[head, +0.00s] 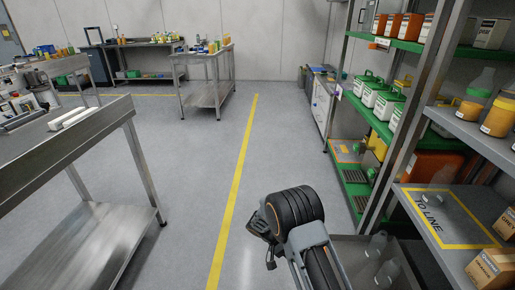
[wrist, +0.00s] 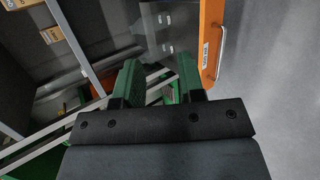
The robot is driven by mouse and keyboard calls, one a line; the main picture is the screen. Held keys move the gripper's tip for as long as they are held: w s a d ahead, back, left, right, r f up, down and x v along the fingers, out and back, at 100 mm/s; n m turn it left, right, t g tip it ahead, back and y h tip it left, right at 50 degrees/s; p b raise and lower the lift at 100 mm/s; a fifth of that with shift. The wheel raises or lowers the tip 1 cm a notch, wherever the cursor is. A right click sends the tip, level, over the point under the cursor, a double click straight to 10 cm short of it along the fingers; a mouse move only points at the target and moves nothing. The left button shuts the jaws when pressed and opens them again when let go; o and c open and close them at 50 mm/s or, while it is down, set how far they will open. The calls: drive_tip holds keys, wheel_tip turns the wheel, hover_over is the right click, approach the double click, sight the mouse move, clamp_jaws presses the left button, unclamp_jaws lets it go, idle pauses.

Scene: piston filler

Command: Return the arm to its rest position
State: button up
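My arm (head: 297,215) is folded low at the bottom centre of the head view, just left of the shelving. My gripper's fingertips are not clear in that view. In the wrist view my gripper (wrist: 158,74) has two green-padded fingers set apart with a gap between them. Nothing is held in the gap; a grey metal surface and pale rails show behind it.
A steel rack with green shelves (head: 354,190) and a "TO LINE" shelf (head: 437,236) stand close on the right. A steel table (head: 60,135) stands on the left. The floor (head: 200,165) between, with a yellow line (head: 240,165), is clear. An orange-edged part (wrist: 209,45) shows in the wrist view.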

drive_tip(key=s+d+r+t+y+p, duration=0.15)
drive_tip(key=r+p, duration=0.25)
drive_tip(key=r, duration=0.7)
drive_tip(key=s+r+y+p, duration=0.2)
drive_tip(key=r+y+p, duration=0.15)
drive_tip(key=r, duration=0.65)
drive_tip(key=s+d+r+t+y+p, duration=0.15)
drive_tip(key=r+p, duration=0.25)
drive_tip(key=r, duration=0.7)
drive_tip(key=s+r+n+t+y+p, duration=0.1)
drive_tip(key=s+r+t+y+p, duration=0.1)
drive_tip(key=s+r+p, duration=0.3)
drive_tip(key=s+r+n+t+y+p, duration=0.1)
drive_tip(key=s+r+p, duration=0.4)
drive_tip(key=r, duration=0.8)
drive_tip(key=shift+s+a+r+t+y+p, duration=0.4)
drive_tip(key=shift+t+y+p, duration=0.15)
drive_tip(key=shift+t+p, duration=0.2)
drive_tip(key=shift+d, duration=0.1)
